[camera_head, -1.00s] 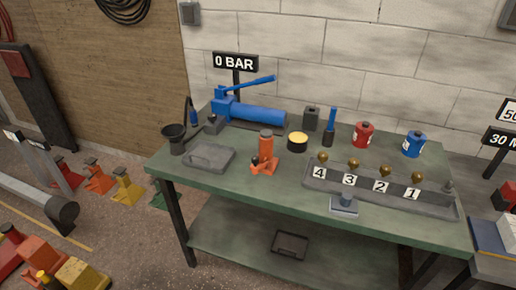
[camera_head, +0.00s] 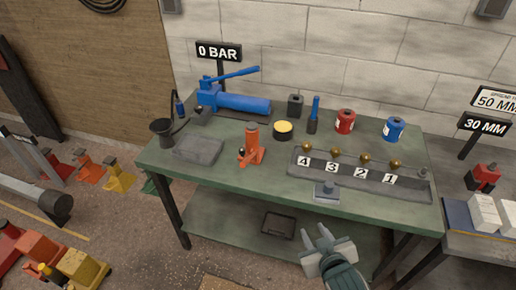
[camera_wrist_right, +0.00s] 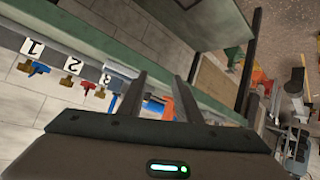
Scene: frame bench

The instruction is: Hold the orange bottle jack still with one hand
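The orange bottle jack (camera_head: 252,148) stands upright on the green bench (camera_head: 270,190), left of its middle, with a small dark-tipped part low at its front left. My right gripper (camera_head: 327,237) is in front of the bench's front edge, to the right of the jack and nearer to me, well apart from it. In the right wrist view its two fingers (camera_wrist_right: 160,80) are spread with nothing held. An orange part, probably the jack (camera_wrist_right: 168,110), shows partly between and behind the fingers there. My left gripper is in neither view.
A grey tray (camera_head: 198,148) and black funnel (camera_head: 162,130) stand left of the jack. A yellow-topped tin (camera_head: 283,130) is close on its right, the blue pump (camera_head: 240,102) behind. A numbered valve rail (camera_head: 400,185) and grey block (camera_head: 327,192) lie right.

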